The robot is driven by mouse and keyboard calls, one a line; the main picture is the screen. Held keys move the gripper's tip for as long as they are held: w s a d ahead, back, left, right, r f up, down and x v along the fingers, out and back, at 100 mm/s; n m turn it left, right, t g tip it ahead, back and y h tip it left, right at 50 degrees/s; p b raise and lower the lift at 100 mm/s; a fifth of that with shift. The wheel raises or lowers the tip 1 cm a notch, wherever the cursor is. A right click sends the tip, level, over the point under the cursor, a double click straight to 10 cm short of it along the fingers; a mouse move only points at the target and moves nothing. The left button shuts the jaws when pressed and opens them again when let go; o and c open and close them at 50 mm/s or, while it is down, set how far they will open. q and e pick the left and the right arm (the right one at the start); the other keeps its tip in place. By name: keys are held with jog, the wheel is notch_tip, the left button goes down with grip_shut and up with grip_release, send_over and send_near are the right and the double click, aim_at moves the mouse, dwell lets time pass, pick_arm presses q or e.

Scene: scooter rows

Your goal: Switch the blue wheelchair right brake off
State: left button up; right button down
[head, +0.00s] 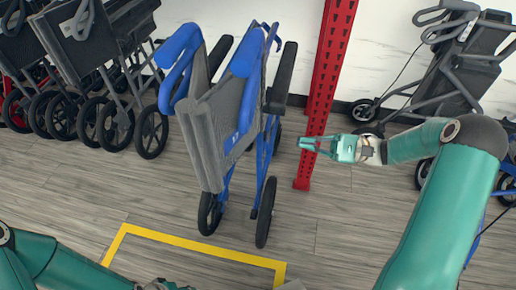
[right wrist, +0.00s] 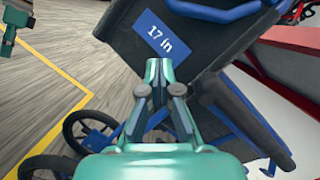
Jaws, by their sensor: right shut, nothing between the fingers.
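The blue wheelchair (head: 225,125) stands folded and upright in the middle of the head view, with a grey fabric seat and a blue frame. In the right wrist view its dark fabric (right wrist: 205,30) carries a blue "17 in" label and fills the upper part. My right gripper (head: 304,143) is shut and empty, just right of the wheelchair in the head view. In the right wrist view its fingertips (right wrist: 157,68) are together in front of the chair. I cannot make out the right brake lever. My left gripper (head: 166,286) is cut off at the bottom edge.
A red perforated post (head: 322,90) stands behind the right gripper. Dark folded wheelchairs (head: 85,50) stand at the left and a dark rollator (head: 455,75) at the right. Yellow tape (head: 200,249) marks the wooden floor in front, where there is free room.

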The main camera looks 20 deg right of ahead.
jog(key=shift+d+r, duration=0.25)
jog(key=shift+a, duration=0.1)
jog(key=s+r+b+x, duration=0.2)
jog(key=x, duration=1)
jog(key=shift+a, duration=0.55)
jog(key=shift+w+r, duration=0.1)
